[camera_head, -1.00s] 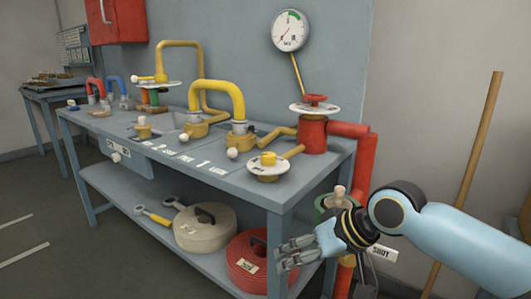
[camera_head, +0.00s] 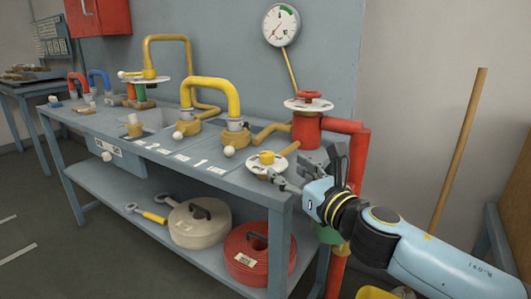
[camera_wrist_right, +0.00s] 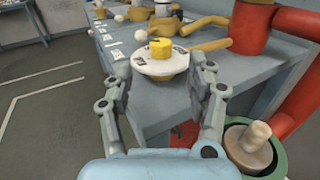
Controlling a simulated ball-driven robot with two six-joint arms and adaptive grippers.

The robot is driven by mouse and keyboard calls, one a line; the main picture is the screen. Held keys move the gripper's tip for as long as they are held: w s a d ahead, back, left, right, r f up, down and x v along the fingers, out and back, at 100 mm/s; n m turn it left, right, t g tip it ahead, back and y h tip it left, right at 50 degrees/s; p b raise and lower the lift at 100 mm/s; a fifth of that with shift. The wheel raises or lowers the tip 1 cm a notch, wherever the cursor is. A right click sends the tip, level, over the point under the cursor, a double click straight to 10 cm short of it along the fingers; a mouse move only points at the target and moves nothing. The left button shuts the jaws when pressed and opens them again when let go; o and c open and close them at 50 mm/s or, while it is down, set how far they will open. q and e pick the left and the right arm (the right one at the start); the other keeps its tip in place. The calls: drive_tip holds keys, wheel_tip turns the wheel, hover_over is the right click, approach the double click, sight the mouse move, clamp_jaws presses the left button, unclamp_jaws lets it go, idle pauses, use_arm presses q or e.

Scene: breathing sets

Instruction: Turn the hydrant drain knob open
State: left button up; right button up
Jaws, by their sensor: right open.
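A short yellow knob (camera_head: 267,157) sits on a round white disc (camera_head: 258,170) at the table's front right corner. In the right wrist view, the yellow knob (camera_wrist_right: 160,49) shows between and beyond the spread fingers (camera_wrist_right: 164,69). A wooden knob (camera_wrist_right: 255,137) on a green flange is at lower right there; in the head view my gripper hides it. My left gripper is not in view.
Yellow bent pipes (camera_head: 214,86) and white-balled valves stand left on the blue-grey table (camera_head: 215,172). A red pipe (camera_head: 356,155) drops at the table's right. Rolled hoses (camera_head: 258,252) lie on the lower shelf.

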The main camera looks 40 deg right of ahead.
sight(271, 157)
drive_tip(key=w, duration=0.3)
drive_tip(key=w+p, duration=0.1)
drive_tip(key=w, duration=0.2)
drive_tip(key=w+d, duration=0.1)
drive_tip(key=w, duration=0.3)
clamp_jaws()
drive_tip(key=shift+w, duration=0.1)
